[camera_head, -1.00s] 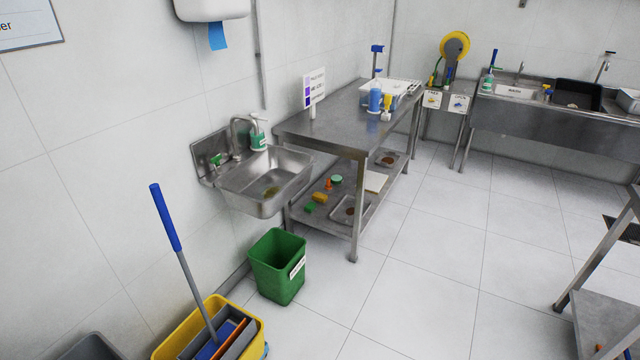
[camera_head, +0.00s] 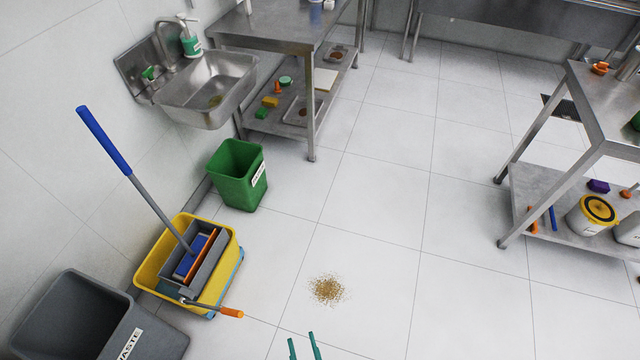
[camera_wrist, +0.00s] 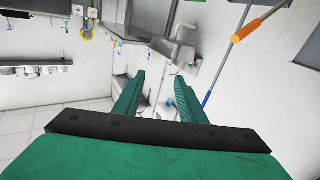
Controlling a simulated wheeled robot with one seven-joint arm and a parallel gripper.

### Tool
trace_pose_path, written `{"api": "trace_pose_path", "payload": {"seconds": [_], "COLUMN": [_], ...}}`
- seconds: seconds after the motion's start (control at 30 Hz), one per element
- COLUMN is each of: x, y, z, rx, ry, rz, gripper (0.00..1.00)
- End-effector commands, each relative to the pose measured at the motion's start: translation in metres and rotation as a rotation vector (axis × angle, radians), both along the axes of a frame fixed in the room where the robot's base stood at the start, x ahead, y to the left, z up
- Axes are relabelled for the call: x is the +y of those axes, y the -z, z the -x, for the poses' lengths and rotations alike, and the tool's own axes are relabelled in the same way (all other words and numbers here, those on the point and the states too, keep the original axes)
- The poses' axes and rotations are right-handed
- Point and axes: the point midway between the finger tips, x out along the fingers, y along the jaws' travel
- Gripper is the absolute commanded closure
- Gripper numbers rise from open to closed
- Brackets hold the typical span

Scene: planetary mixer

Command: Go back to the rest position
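My gripper (camera_head: 304,346) shows at the bottom edge of the head view as two thin teal fingertips with a gap between them. In the wrist view my gripper (camera_wrist: 161,98) has its two teal fingers apart, with nothing between them but the distant room. The rest of my arm is out of the head view.
A brown spill (camera_head: 328,289) lies on the floor. To the left stand a yellow mop bucket (camera_head: 226,268), a grey waste bin (camera_head: 65,318) and a green bin (camera_head: 237,176). A steel table (camera_head: 590,110) stands at the right.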

Motion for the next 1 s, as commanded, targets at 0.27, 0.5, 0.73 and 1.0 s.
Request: {"api": "trace_pose_path", "payload": {"seconds": [0.27,0.5,0.73,1.0], "x": [-0.032,-0.043,-0.045,-0.045], "y": [-0.090,-0.162,-0.192,-0.193], "z": [0.041,0.063,0.070,0.070], "rx": [0.116,0.227,0.275,0.277], "ry": [0.181,0.270,0.296,0.296], "rz": [0.001,-0.025,-0.041,-0.040], "gripper": [0.63,0.63,0.63,0.69]}}
